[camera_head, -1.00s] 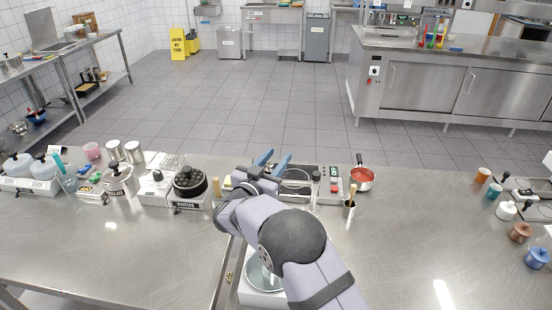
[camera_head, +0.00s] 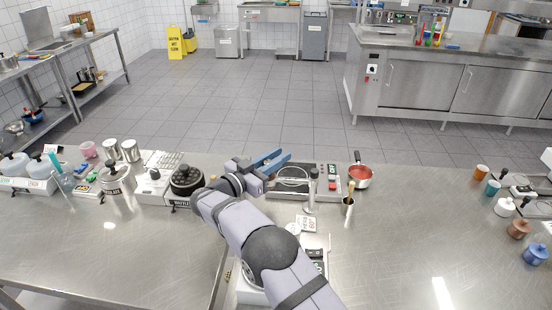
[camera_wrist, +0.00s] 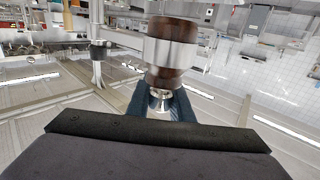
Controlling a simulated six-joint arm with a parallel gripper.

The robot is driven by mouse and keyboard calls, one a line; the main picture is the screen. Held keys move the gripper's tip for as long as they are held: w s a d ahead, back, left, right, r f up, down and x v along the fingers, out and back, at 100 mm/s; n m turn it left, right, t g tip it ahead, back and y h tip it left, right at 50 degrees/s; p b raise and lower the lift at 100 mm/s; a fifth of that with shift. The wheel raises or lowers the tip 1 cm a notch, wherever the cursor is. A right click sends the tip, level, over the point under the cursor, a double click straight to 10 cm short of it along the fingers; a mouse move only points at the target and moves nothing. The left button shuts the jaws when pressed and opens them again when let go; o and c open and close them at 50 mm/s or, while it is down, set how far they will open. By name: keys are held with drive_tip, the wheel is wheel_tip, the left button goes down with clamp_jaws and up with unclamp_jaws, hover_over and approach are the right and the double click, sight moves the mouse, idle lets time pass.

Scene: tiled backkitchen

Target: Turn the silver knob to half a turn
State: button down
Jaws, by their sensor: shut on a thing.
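My gripper (camera_head: 277,159) is at the counter's middle, its two blue fingers pointing right. In the wrist view the fingers (camera_wrist: 158,100) are close together around a small shiny silver part, which I take to be the silver knob (camera_wrist: 158,93). Just past it stands a silver cylinder (camera_wrist: 170,52) with brown bands; whether the two are joined I cannot tell. In the head view I see no knob between the fingers. Its turn angle cannot be read.
A silver post with a dark cap (camera_head: 312,185) stands right of the gripper, near a button panel (camera_head: 332,182) and a red pan (camera_head: 361,176). The dark round waffle maker (camera_head: 187,180) is left of the gripper. The counter further right (camera_head: 420,230) is clear.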

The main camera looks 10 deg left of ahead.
drive_tip(key=shift+s+d+m+g+h, duration=0.1)
drive_tip(key=shift+s+m+g+h, duration=0.1)
drive_tip(key=shift+m+g+h, duration=0.35)
drive_tip(key=c, duration=1.6)
unclamp_jaws()
drive_tip(key=shift+o, duration=0.2)
drive_tip(key=shift+b, duration=0.3)
drive_tip(key=b+v, duration=0.2)
drive_tip(key=v, duration=0.5)
drive_tip(key=shift+s, duration=0.2)
